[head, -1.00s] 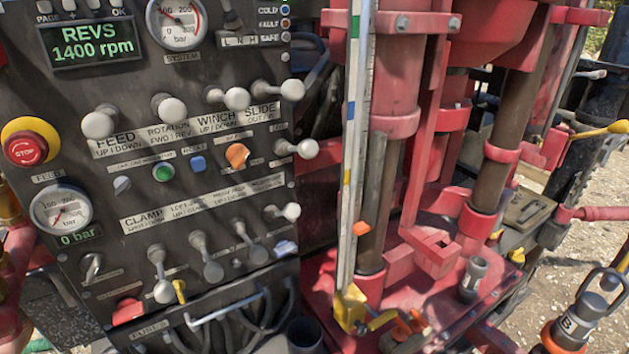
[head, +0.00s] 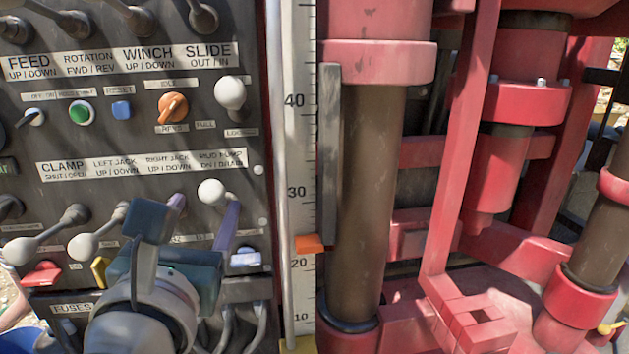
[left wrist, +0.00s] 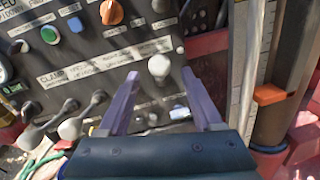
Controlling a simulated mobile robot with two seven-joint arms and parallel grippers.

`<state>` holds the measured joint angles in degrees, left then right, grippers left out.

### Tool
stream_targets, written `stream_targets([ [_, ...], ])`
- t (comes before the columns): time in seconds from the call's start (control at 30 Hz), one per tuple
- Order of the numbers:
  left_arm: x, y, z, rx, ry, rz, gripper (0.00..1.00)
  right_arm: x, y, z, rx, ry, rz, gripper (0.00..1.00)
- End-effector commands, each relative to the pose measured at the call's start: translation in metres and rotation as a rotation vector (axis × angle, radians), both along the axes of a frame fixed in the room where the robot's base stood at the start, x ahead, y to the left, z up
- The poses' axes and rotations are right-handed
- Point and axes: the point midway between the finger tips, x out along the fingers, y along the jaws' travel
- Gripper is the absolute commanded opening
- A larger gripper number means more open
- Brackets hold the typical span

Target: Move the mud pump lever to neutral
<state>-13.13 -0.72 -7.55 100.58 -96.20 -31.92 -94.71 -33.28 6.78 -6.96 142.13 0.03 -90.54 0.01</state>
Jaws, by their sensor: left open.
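The mud pump lever has a white knob (head: 211,192) and sits below the MUD PUMP ON/DRAIN label (head: 222,160) on the dark control panel (head: 110,140). My left gripper (head: 204,204) is open in front of the panel, with its purple fingers to either side of the lever in the picture. In the left wrist view the knob (left wrist: 159,67) shows between the two open fingertips (left wrist: 160,73). I cannot tell whether the fingers touch it. The lever's lower part is largely hidden by my gripper. My right gripper is not in view.
Other white-knobbed levers (head: 83,246) stand just left of my gripper. Another knob (head: 230,92) is above right, beside an orange switch (head: 173,106). A ruled mast (head: 300,150) with an orange pointer (head: 309,243) and red machinery (head: 378,65) stand to the right.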

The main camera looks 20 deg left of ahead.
Motion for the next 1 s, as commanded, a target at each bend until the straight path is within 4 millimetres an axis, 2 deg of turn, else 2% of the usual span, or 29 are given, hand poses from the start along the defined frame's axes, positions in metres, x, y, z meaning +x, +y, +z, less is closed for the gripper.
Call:
stream_targets([
  [0.1,0.022,0.010,0.003,0.002,-0.002,0.001,0.67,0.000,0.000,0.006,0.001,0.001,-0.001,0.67],
  [0.3,0.045,0.021,0.001,-0.001,-0.002,0.001,0.67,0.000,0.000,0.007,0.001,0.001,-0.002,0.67],
  [0.67,0.051,0.024,0.000,-0.003,-0.001,0.002,0.67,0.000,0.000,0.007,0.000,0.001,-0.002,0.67],
  [1.0,0.050,0.024,0.000,-0.004,-0.001,0.002,0.31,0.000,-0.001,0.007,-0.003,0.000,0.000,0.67],
])
